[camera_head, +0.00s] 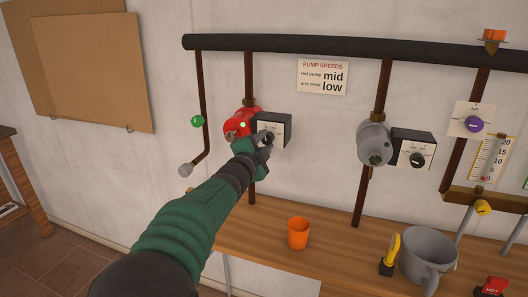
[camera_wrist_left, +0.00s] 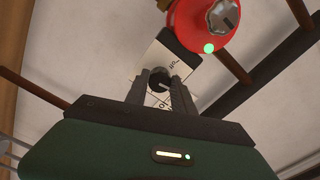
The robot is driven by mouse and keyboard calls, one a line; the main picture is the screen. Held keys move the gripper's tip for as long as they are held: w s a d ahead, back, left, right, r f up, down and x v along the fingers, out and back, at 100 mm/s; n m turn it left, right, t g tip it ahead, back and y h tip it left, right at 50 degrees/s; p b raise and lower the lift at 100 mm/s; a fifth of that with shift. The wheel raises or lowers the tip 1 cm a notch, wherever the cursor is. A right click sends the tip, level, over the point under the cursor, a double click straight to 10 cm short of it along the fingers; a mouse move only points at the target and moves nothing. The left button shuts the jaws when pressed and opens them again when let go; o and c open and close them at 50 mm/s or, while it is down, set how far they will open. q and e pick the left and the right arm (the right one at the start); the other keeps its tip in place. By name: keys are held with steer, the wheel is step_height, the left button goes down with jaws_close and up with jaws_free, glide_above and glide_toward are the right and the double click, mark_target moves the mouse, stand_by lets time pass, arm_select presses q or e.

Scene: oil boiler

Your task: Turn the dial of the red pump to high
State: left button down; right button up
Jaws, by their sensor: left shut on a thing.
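The red pump (camera_head: 238,123) sits on a brown vertical pipe left of centre, with a green light on it. Its black control box (camera_head: 287,127) with a white dial face is attached on its right. My left gripper (camera_head: 266,139) is at the front of that box and is shut on the dial. In the left wrist view the red pump (camera_wrist_left: 205,22) is at the top, and the dark round dial (camera_wrist_left: 159,80) sits between my left fingers. The dial's pointer setting cannot be read clearly. My right gripper is not in view.
A sign (camera_head: 322,77) lists red pump mid and grey pump low. The grey pump (camera_head: 375,143) with its own dial box (camera_head: 414,149) stands to the right. Below, the wooden shelf (camera_head: 270,215) holds an orange cup (camera_head: 298,233) and a grey pot (camera_head: 428,254).

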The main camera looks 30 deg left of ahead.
arm_select(q)
steer(key=m+b, duration=0.3)
steer(key=shift+f+m, duration=0.3)
steer(key=shift+f, duration=0.1)
steer(key=m+b, duration=0.3)
steer(key=m, duration=0.1)
steer(key=shift+m, duration=0.3)
steer(key=m+b, duration=0.2)
steer(key=m, duration=0.2)
steer(key=shift+w+d, duration=0.1)
steer(key=shift+m+b, duration=0.85)
steer(key=shift+m, duration=1.45)
steer(key=shift+r, duration=0.1)
steer(key=c, duration=1.1)
jaws_free()
steer(key=shift+r, duration=0.1)
steer(key=shift+o, duration=0.2)
steer(key=shift+r, duration=0.15)
